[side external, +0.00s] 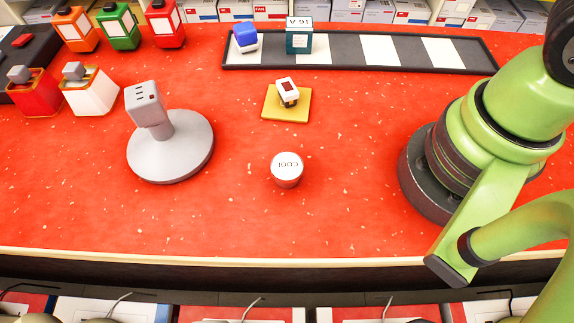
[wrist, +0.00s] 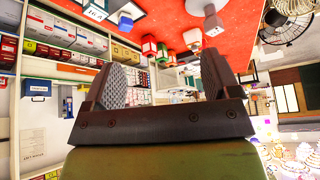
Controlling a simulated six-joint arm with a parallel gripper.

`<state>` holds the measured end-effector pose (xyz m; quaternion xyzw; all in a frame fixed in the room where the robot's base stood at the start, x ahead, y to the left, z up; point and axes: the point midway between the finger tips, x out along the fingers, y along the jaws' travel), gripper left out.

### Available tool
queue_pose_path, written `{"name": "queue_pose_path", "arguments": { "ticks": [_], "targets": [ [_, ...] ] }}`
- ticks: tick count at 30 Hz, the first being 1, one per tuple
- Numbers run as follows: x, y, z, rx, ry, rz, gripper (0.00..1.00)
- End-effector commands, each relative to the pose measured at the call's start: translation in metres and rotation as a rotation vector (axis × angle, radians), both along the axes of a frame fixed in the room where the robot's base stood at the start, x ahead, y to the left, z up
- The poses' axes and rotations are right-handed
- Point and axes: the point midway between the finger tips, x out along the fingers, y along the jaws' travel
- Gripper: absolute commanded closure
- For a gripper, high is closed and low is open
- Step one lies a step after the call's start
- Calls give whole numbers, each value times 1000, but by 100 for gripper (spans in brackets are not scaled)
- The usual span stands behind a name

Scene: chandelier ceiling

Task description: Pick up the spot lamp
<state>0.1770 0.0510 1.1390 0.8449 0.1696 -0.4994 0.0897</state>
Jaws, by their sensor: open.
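No object is clearly marked as the spot lamp. A small round piece with a pale top lettered COOL (side external: 287,170) stands on the red counter (side external: 345,190), right of the grey stand, and may be the spot lamp. A small white piece with a dark red face (side external: 287,91) rests on a yellow pad (side external: 271,106) behind it. My gripper (wrist: 165,62) shows only in the wrist view, with its two ridged fingers apart and nothing between them. It points towards shelves and the room, away from the round piece. In the side view my gripper is out of frame.
A grey stand with a round base (side external: 170,152) is at left. A dark tray with white squares (side external: 445,66) holds a blue piece (side external: 244,38) and a teal box (side external: 299,38). Several coloured containers (side external: 119,30) fill the back left. Counter around the round piece is clear.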

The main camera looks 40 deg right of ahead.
Motion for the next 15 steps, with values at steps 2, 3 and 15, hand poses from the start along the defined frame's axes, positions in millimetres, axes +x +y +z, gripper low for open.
{"name": "queue_pose_path", "arguments": {
  "ticks": [2,3,15],
  "targets": [
    [14,17,-16,-142,17,320,18],
    [20,26,-24,-210,18,487,18],
    [29,121,-141,-654,-86,2176,18]
  ]
}}
